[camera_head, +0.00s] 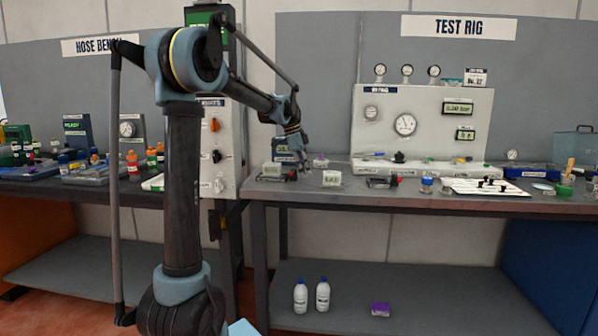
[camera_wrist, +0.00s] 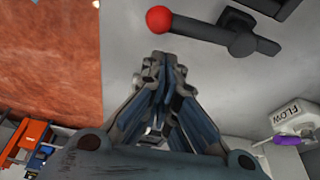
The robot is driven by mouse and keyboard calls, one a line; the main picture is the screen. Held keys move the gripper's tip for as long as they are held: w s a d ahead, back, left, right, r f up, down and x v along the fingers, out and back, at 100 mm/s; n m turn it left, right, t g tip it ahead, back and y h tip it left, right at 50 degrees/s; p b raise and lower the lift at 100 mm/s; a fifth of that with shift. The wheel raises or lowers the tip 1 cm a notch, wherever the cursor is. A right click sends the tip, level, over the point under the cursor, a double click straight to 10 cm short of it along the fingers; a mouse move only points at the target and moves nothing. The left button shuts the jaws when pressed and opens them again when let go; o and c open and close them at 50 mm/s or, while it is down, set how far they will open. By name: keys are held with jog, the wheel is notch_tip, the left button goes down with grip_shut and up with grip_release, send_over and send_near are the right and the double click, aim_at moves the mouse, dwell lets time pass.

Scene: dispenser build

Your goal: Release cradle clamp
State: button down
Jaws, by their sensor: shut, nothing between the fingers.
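A dark clamp lever (camera_wrist: 205,30) with a red ball knob (camera_wrist: 159,19) shows at the top of the wrist view, over the grey benchtop. My gripper (camera_wrist: 154,62) is shut and empty; its fingertips point toward the lever, just below the knob in the picture, and appear apart from it. In the head view my gripper (camera_head: 306,171) hangs low over the left part of the test rig bench.
A white box marked FLOW (camera_wrist: 288,116) and a purple piece (camera_wrist: 287,139) are at the right in the wrist view. The bench's front edge (camera_head: 400,205) is near, with open floor beyond.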

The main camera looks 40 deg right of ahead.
jog(key=d+v, duration=0.1)
jog(key=v, duration=0.8)
jog(key=shift+s+r, duration=0.15)
jog(key=shift+r, duration=0.2)
jog(key=shift+a, duration=0.15)
